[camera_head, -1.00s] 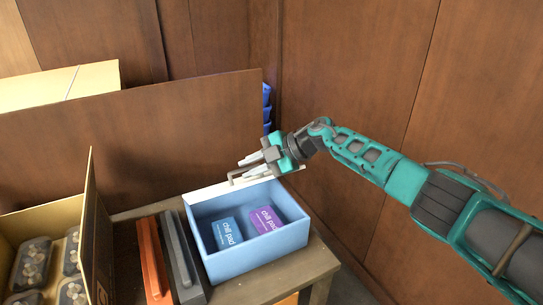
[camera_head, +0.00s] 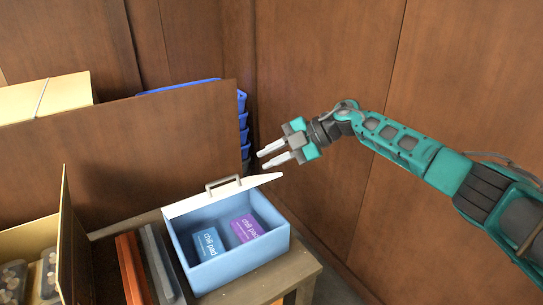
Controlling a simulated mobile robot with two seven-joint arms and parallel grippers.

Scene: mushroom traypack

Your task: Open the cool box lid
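The light-blue cool box (camera_head: 236,267) stands on a wooden bench with its top open. Its white lid (camera_head: 246,187) is swung back at the far rim, and the grey handle (camera_head: 223,182) stands out from the lid. A blue chill pad (camera_head: 208,243) and a purple chill pad (camera_head: 246,228) lie inside the box. My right gripper (camera_head: 263,160) is above and to the right of the handle, apart from it, with two pale fingers spread and nothing between them. My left gripper is out of view.
A dark grey bar (camera_head: 160,265) and an orange bar (camera_head: 131,270) lie left of the box. A cardboard box (camera_head: 30,238) with mushroom packs stands farther left. A brown panel (camera_head: 120,150) and blue crates (camera_head: 243,120) are behind; a wooden wall is at right.

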